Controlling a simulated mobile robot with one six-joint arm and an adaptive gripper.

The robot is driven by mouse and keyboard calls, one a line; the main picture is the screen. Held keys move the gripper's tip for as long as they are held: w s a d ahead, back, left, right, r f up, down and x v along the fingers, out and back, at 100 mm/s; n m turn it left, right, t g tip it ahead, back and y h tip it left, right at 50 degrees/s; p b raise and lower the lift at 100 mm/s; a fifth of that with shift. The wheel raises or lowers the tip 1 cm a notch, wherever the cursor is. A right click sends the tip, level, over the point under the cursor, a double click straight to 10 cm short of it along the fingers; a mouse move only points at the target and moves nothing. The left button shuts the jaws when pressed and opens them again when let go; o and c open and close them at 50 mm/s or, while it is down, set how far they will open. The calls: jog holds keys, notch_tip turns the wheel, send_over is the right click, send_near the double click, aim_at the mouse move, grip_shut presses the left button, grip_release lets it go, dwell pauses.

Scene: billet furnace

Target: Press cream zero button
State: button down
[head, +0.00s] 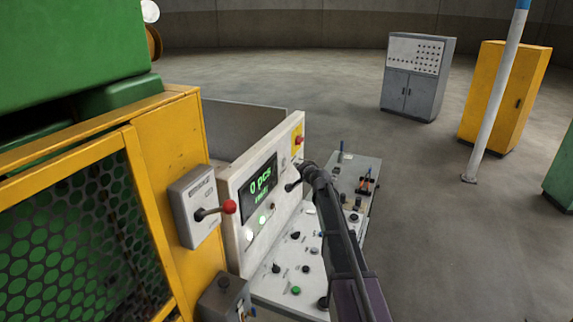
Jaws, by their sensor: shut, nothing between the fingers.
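The upright cream-white panel (236,222) carries a dark display (259,188) that reads "0 pcs" in green. Below the display are small round pale buttons, one (262,219) under its middle and another (249,236) lower left. I cannot tell from their size which is the cream zero button, and no label is readable. My gripper (291,187) is shut and empty, in front of the panel just right of the display. The arm hides part of the console behind it. I cannot tell whether the fingertips touch the panel.
The sloping console (268,288) below holds several knobs and a green button (296,290). Cabinets (418,75) and a pole (497,100) stand beyond open floor.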

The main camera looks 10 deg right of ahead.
jog(key=shift+s+d, duration=0.5)
jog(key=shift+d, duration=0.25)
jog(key=shift+s+d, duration=0.5)
jog(key=shift+d, duration=0.25)
jog(key=s+a+f+n+g+y+b, duration=0.1)
jog(key=s+a+f+n+g+b, duration=0.25)
jog(key=s+a+f, duration=0.45)
jog(key=s+a+f+n+g+y+b, duration=0.1)
jog(key=s+a+f+n+g+b, duration=0.2)
jog(key=s+f, duration=0.55)
jog(key=s+f+n+g+h+b, duration=0.1)
jog(key=s+f+g, duration=0.3)
jog(key=s, duration=0.8)
jog(key=s+f+n+g+h+b, duration=0.1)
jog(key=s+f+g+h+b, duration=0.2)
jog(key=s, duration=1)
jog(key=shift+d+f+n+g+h, duration=0.4)
jog(key=shift+f+g+h, duration=0.2)
jog(key=shift+f+g, duration=0.15)
